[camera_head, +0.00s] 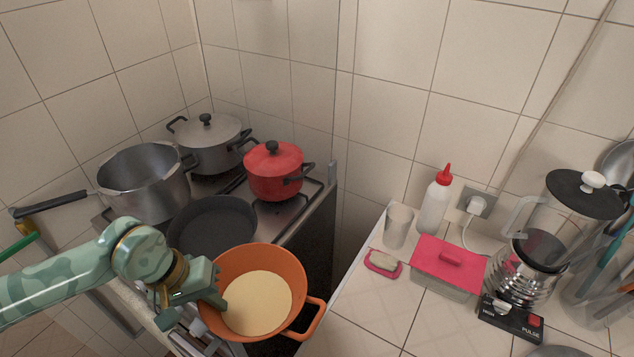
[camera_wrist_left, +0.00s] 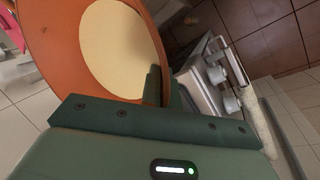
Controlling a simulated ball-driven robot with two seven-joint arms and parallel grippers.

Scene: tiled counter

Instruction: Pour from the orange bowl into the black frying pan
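The orange bowl (camera_head: 262,256) has a loop handle at its right and holds a pale yellow content (camera_head: 258,303). My left gripper (camera_head: 215,297) is at the bowl's left rim and appears shut on its left side, where the bowl hides part of the fingers. In the left wrist view the bowl (camera_wrist_left: 60,62) fills the upper left, right against the gripper. The bowl is in front of the stove, nearly level. The black frying pan (camera_head: 212,228) sits on the stove just behind and left of the bowl, partly hidden by my left arm. My right gripper is not in view.
A grey pot (camera_head: 145,185), a lidded grey pot (camera_head: 208,142) and a red pot (camera_head: 273,172) crowd the stove around the pan. The right counter holds a pink-lidded box (camera_head: 447,267), a white bottle (camera_head: 435,203), a cup (camera_head: 397,226) and a blender (camera_head: 545,240).

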